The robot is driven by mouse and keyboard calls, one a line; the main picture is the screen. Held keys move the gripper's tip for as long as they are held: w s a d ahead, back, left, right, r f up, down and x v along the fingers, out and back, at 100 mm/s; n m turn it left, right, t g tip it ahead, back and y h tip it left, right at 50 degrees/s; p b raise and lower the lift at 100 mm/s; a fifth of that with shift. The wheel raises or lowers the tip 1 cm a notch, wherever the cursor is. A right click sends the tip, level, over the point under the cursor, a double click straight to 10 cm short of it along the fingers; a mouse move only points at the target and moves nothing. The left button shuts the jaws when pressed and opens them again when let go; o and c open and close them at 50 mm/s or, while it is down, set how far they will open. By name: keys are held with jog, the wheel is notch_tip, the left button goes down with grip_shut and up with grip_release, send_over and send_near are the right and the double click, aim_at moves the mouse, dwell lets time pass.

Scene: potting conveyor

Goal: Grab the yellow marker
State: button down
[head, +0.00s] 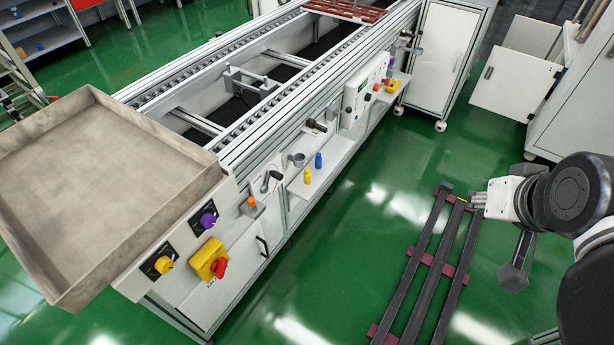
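A small upright yellow object (307,175), which looks like the yellow marker, stands on the narrow white side shelf of the conveyor. A similar blue one (319,160) stands just behind it to the right. My gripper (474,200) is at the right, over the dark rails on the floor, well apart from the yellow object. It is small in the picture, and I cannot tell whether its fingers are open or shut. A thin yellowish spot shows near its fingertips; I cannot tell what it is.
The roller conveyor (240,128) fills the middle, with a large beige tray (108,180) at its near end. An orange object (251,202), a grey holder (296,159) and a red-and-yellow emergency stop (212,264) are on the conveyor's side. Green floor lies between the conveyor and my arm.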

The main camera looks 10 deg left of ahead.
jog(key=c, duration=1.4)
grip_release()
jog(key=shift+o, duration=0.2)
